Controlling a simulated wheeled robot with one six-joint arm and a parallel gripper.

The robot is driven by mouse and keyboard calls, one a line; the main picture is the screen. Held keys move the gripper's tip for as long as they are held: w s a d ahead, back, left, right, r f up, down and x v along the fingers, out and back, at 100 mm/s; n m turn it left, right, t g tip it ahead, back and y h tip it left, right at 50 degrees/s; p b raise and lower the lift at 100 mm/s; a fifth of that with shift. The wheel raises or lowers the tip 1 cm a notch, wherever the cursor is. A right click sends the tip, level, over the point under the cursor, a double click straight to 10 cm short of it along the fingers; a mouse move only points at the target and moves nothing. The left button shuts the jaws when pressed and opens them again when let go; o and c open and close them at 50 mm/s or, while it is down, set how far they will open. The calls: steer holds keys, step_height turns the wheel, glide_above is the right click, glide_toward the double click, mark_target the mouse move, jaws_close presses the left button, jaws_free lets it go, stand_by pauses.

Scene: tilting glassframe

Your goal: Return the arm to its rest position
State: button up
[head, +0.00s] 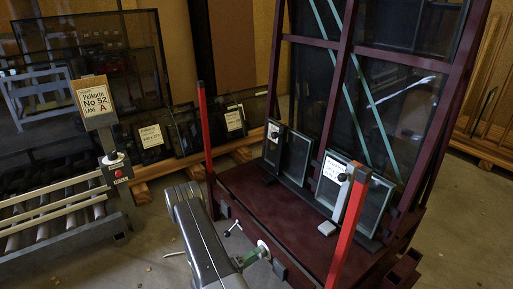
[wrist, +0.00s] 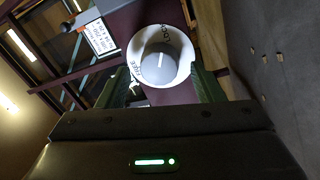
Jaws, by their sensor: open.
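My arm (head: 205,240) reaches forward from the bottom of the head view toward the front of the dark red frame base (head: 290,225). My gripper (head: 258,254) is small and partly hidden there by the arm. In the wrist view my gripper (wrist: 160,88) is open, its green fingers to either side of a round grey knob (wrist: 160,66) in a white ring. The knob carries a white line, and the ring has lettering, "FREE" on its left side. Whether the fingers touch the knob cannot be told.
Two red posts (head: 205,130) (head: 348,225) flank the base, near my arm. Small glass panes (head: 340,190) stand on it against a tall glazed rack (head: 375,100). A roller conveyor (head: 55,215) and a sign post (head: 105,125) are at the left.

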steer(key=n, duration=0.9)
steer(key=d+n+t, duration=0.1)
steer(key=n, duration=0.3)
steer(key=shift+w+n+y, duration=0.2)
steer(key=shift+n+y, duration=0.2)
stand_by(0.3)
